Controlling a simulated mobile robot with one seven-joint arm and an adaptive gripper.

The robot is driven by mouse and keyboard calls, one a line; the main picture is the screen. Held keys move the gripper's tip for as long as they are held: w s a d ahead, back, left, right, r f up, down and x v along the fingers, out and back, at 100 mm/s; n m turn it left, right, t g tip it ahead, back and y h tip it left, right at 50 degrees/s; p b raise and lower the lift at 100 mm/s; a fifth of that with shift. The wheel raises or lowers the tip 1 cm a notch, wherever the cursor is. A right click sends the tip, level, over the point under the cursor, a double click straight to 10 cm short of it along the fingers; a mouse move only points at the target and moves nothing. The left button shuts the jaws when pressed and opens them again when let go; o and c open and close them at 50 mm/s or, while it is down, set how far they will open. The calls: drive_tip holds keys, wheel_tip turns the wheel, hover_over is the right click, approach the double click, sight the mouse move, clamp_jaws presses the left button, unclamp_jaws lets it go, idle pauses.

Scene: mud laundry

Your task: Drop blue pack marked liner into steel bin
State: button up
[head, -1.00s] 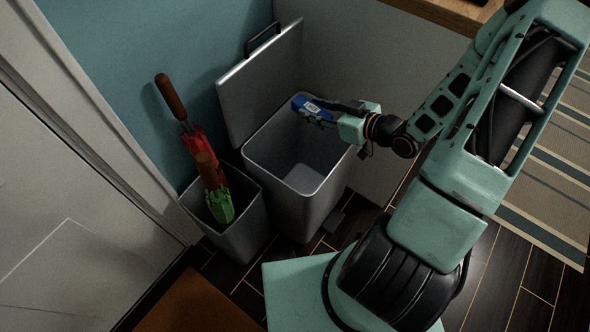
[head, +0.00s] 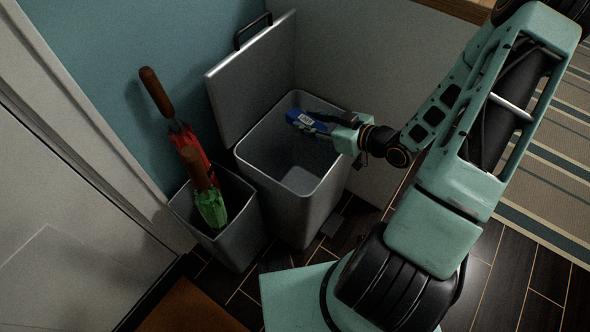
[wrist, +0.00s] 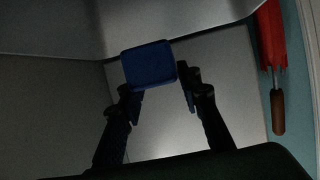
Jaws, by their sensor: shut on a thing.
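The blue pack (head: 305,121), with a white label, is held in my gripper (head: 322,124) over the open steel bin (head: 268,181). The label's words are too small to read. The bin's lid stands raised at the back, and its inside looks empty where I can see it. In the wrist view the blue pack (wrist: 149,65) sits at the tips of my gripper's two dark fingers (wrist: 160,90), with the bin's grey walls around and below.
A smaller grey holder (head: 238,235) with red and green umbrellas (head: 207,195) stands just left of the bin. A white door (head: 75,230) is at the left. A striped rug (head: 550,150) lies at the right. A wooden top (head: 455,8) is at the upper right.

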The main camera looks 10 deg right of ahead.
drive_tip(key=o, duration=1)
drive_tip(key=v, duration=1.2)
drive_tip(key=shift+d, duration=0.1)
